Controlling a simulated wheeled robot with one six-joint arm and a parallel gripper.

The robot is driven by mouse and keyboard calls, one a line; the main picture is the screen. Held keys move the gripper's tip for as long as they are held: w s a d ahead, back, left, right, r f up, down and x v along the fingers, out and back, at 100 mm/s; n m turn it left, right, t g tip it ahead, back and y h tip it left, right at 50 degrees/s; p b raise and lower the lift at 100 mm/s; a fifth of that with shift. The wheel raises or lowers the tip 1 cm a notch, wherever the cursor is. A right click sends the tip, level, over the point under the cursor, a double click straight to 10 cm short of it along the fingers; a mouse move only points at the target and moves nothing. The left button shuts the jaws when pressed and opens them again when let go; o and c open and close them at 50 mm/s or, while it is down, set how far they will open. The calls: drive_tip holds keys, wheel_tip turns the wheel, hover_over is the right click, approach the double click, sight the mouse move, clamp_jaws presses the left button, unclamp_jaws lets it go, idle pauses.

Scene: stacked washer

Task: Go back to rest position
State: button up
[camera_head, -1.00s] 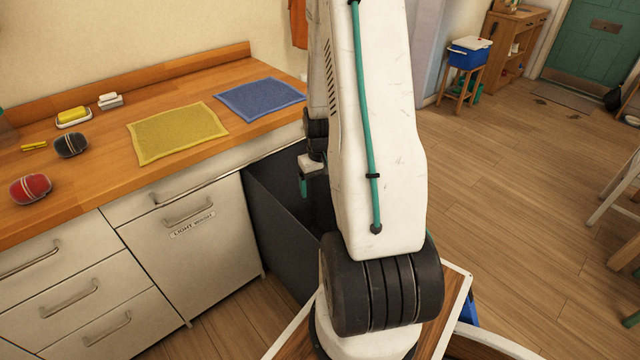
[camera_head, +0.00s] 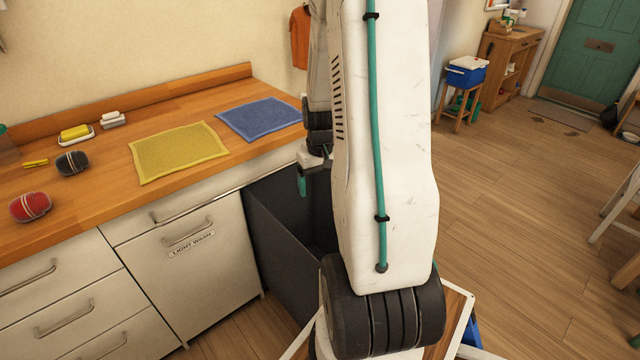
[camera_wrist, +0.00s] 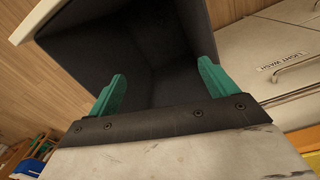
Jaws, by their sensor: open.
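My gripper (camera_wrist: 161,92) shows in the wrist view with its two green fingers wide apart and nothing between them. Past the fingers is the inside of an open dark grey bin-like compartment (camera_wrist: 150,50). In the head view my white arm stands upright in the middle and hides part of the scene. One green finger of my gripper (camera_head: 302,184) shows left of the arm, over the dark open compartment (camera_head: 275,225) beside the drawer labelled "LIGHT WASH" (camera_head: 190,245).
The wooden counter (camera_head: 110,200) holds a yellow cloth (camera_head: 178,152), a blue cloth (camera_head: 260,118), a red rolled item (camera_head: 30,206), a dark rolled item (camera_head: 73,163) and soap dishes. Open wooden floor (camera_head: 510,200) lies to the right. A blue cooler (camera_head: 467,74) stands on a stool behind.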

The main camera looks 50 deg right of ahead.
idle(0.4)
drive_tip(key=s+a+r+n, duration=0.2)
drive_tip(key=s+a+r, duration=0.2)
drive_tip(key=a+r, duration=0.4)
drive_tip(key=s+a+r+n+t, duration=0.1)
drive_tip(key=s+a+r, duration=0.3)
drive_tip(key=a+r, duration=0.3)
drive_tip(key=s+a+r+n, duration=0.2)
drive_tip(key=s+a+r, duration=0.2)
drive_tip(key=a+r, duration=0.4)
drive_tip(key=a, duration=0.7)
drive_tip(key=shift+s+a+r+n, duration=0.3)
drive_tip(key=shift+s+r, duration=0.05)
drive_tip(key=shift+s, duration=0.05)
